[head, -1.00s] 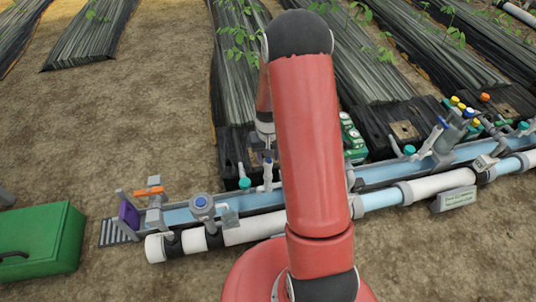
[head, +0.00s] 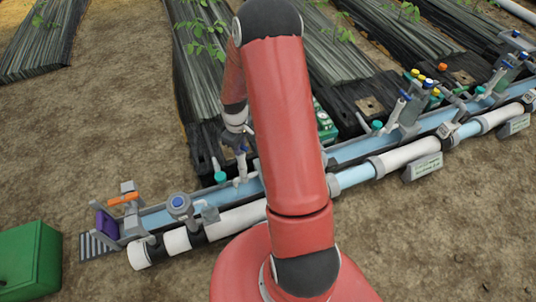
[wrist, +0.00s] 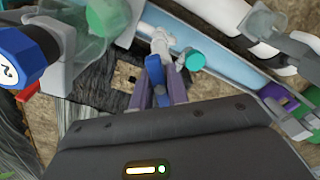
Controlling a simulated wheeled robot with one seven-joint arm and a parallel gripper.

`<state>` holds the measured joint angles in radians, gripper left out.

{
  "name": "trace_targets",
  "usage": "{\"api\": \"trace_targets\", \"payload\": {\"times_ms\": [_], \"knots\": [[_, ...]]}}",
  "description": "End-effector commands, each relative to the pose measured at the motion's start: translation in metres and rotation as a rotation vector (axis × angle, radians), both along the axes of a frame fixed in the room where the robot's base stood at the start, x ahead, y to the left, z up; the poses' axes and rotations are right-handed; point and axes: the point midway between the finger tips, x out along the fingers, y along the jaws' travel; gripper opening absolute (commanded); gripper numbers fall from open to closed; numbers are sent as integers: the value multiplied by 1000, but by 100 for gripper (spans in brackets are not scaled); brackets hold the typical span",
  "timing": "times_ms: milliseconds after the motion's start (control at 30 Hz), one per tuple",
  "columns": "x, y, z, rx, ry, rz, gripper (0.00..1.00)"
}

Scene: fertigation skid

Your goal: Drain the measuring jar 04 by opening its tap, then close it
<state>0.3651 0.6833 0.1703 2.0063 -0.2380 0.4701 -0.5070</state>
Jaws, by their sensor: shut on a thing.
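My gripper (wrist: 157,97) has its purple fingers shut on a blue tap lever (wrist: 154,72) in the wrist view. The lever sits at the end of a pale upright fitting (wrist: 160,40), beside a teal cap (wrist: 192,59). In the head view, my gripper (head: 240,153) is low over the channel, close to that pale fitting (head: 241,176) and teal cap (head: 220,177). A clear, greenish jar (wrist: 85,40) shows at the upper left of the wrist view. I cannot read a 04 mark or see a liquid level.
A large blue knob (wrist: 18,60) with a white label is at the wrist view's left. In the head view, a white pipe (head: 410,155) runs along the channel, with more valves at right. A green box (head: 28,265) stands at lower left. Bare soil (head: 100,130) is clear.

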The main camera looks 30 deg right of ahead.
Motion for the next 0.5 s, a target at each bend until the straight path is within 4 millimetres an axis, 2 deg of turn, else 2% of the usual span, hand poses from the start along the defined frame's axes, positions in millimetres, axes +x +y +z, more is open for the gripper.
{"api": "trace_targets", "payload": {"times_ms": [300,400,500], "knots": [[-1,0,6,3,2,704,0],[0,0,5,3,0,878,0],[0,0,2,1,1,981,0]]}}
